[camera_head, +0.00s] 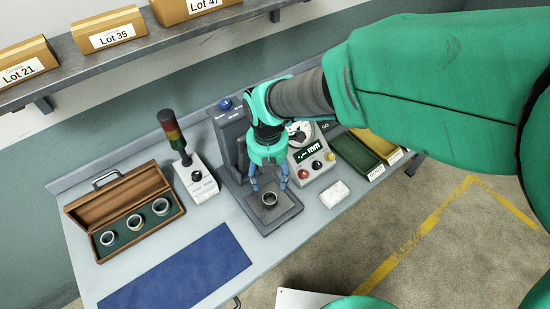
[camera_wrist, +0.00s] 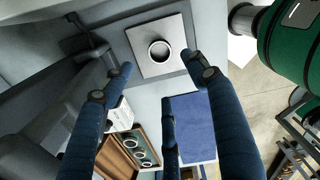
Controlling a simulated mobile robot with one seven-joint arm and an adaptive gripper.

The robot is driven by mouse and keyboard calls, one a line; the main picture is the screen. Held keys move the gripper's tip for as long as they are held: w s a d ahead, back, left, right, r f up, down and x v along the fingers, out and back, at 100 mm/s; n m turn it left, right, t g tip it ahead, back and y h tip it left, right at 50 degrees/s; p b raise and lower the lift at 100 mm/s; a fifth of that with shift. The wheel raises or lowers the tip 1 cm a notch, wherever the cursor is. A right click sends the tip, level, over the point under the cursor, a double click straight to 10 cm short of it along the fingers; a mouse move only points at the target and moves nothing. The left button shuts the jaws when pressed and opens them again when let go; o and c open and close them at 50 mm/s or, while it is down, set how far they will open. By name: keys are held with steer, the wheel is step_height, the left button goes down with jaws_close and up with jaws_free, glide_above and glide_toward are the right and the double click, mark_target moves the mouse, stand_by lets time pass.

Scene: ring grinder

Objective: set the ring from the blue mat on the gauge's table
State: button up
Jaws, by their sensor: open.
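A metal ring (camera_head: 269,199) lies flat on the gauge's table (camera_head: 287,209), a grey square plate at the foot of the gauge. In the wrist view the ring (camera_wrist: 160,50) sits near the middle of the pale plate (camera_wrist: 178,30), clear of its edges. My gripper (camera_head: 268,184) is open and empty above the plate, its blue fingers spread; in the wrist view the fingers are apart from the ring. The blue mat (camera_head: 180,272) is bare; it also shows in the wrist view (camera_wrist: 192,120).
A wooden case (camera_head: 165,187) with several rings stands at left. A signal tower (camera_head: 172,130) stands between it and the gauge. A control box (camera_head: 310,158), a white block (camera_head: 335,192), and green and yellow bins (camera_head: 354,156) are at right. Boxes sit on a shelf (camera_head: 165,40) above.

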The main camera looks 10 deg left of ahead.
steer(key=d+r+m+t, duration=0.2)
steer(key=d+r+m, duration=1.3)
steer(key=d, duration=0.1)
steer(key=s+d+r+m+t, duration=0.1)
steer(key=s+d+r+m, duration=0.3)
steer(key=d+m, duration=0.3)
steer(key=s+d+r+m+t, duration=0.2)
steer(key=s+d+r+m, duration=0.2)
steer(key=m, duration=0.6)
steer(key=s+d, duration=0.2)
steer(key=s, duration=0.1)
steer(key=shift+d+r+t, duration=0.15)
steer(key=shift+d+t, duration=0.15)
steer(key=shift+d, duration=0.05)
